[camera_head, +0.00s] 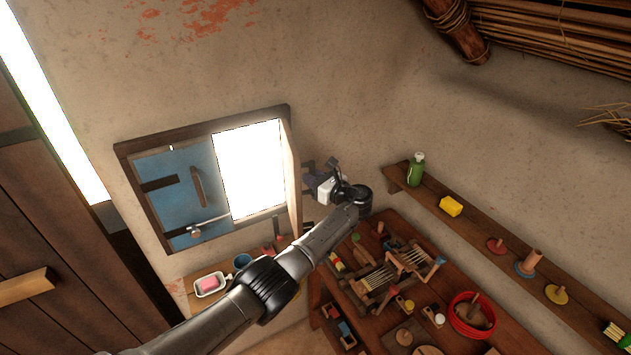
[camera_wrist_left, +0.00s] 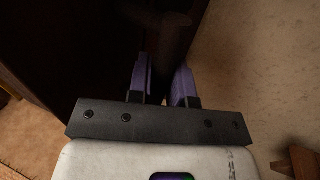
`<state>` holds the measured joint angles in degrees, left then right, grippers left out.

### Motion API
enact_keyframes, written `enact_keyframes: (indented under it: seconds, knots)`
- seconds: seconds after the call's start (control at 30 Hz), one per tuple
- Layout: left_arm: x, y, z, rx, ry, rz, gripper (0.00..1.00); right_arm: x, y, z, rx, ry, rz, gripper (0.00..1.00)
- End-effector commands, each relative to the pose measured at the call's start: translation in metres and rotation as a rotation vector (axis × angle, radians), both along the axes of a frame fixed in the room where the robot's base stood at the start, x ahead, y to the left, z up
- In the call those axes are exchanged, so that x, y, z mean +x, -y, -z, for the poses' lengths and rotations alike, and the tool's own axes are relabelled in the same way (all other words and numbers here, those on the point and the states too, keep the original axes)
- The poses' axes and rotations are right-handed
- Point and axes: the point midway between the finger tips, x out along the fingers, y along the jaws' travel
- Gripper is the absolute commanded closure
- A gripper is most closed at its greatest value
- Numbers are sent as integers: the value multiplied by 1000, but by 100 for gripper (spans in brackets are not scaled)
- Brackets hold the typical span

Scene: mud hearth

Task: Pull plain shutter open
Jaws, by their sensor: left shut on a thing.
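The plain shutter (camera_head: 293,175) is the right leaf of the small wall window. It stands swung out from the wall and shows nearly edge-on in the head view. My left gripper (camera_head: 308,181) is on its right side. In the left wrist view the purple fingers (camera_wrist_left: 166,80) are shut around a dark upright bar, the handle (camera_wrist_left: 168,35), in front of the dark shutter face (camera_wrist_left: 90,50). The head view hides the handle. My right gripper is in neither view.
The blue shutter (camera_head: 170,178) with a latch fills the window's left half. The window frame (camera_head: 200,130) surrounds a bright opening. A wall shelf (camera_head: 470,228) with a green bottle (camera_head: 416,168) and a cluttered table (camera_head: 385,318) lie right and below. A soap dish (camera_head: 210,285) sits beneath.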

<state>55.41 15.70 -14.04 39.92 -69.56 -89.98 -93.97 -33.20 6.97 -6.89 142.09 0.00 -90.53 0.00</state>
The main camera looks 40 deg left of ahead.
Motion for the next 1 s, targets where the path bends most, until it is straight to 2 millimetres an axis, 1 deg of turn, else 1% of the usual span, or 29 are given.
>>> enact_keyframes:
  seconds: [0.2,0.57,0.6,0.83,0.87,1.0]
  knots:
    - [-1,-6,1,-2,-1,-8,100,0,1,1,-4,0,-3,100]
    - [-1,-6,1,-2,-1,-9,100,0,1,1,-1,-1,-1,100]
    - [-1,-6,1,-2,-1,-9,80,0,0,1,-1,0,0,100]
    - [-1,-6,1,-1,-1,-10,58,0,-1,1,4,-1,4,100]
    - [-1,-6,1,-1,-1,-10,56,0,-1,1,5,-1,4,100]
    - [-1,-6,0,-1,0,-10,56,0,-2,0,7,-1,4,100]
